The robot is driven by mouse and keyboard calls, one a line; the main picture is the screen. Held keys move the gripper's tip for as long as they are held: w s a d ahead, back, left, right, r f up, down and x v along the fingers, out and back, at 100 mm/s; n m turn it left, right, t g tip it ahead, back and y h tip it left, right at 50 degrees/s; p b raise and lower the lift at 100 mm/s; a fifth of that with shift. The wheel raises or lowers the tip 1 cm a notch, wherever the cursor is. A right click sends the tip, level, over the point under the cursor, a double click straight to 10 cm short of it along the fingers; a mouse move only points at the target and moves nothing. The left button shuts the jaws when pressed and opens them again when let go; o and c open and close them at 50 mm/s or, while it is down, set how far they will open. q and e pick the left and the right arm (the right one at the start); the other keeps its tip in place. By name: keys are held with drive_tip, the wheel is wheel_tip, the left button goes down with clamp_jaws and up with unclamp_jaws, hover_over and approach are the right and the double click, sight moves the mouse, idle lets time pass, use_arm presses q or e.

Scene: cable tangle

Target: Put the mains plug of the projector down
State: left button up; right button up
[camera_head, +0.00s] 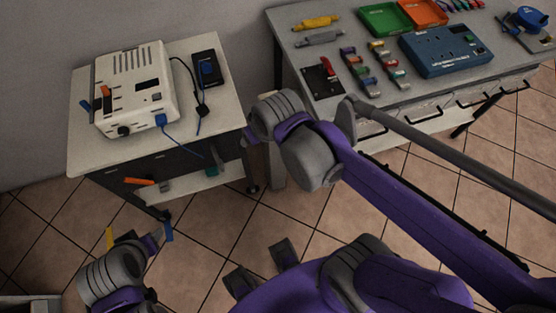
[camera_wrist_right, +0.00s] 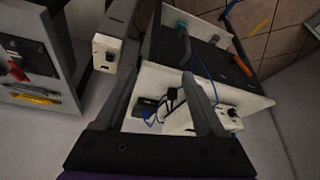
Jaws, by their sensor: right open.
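The white projector (camera_head: 135,88) stands on the cart top at the left, with a black cable and a blue cable (camera_head: 175,138) at its right side. A small black piece (camera_head: 202,110), which looks like the mains plug, lies on the cart near its right edge. It seems to show in the right wrist view too, as a dark shape (camera_wrist_right: 173,94) beside the projector (camera_wrist_right: 229,118). My left gripper (camera_head: 139,234) is open and empty at the lower left, below the cart.
A black box (camera_head: 207,68) lies on the cart's back right. A pale socket-like box (camera_wrist_right: 107,53) stands beside the cart. The workbench (camera_head: 295,50) at the right carries coloured trays, tools and a blue unit (camera_head: 444,50). Tiled floor lies between.

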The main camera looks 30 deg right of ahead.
drive_tip(key=s+d+f, duration=0.1)
drive_tip(key=s+f, duration=0.3)
drive_tip(key=s, duration=0.3)
drive_tip(key=shift+s+d+m, duration=0.25)
drive_tip(key=shift+s+m, duration=0.05)
drive_tip(key=shift+s, duration=0.1)
use_arm(q)
drive_tip(key=r+p, duration=0.1)
drive_tip(key=w+r+p, duration=0.1)
drive_tip(key=r, duration=0.1)
use_arm(e)
drive_tip(key=r, duration=0.3)
drive_tip(key=shift+w, duration=0.4)
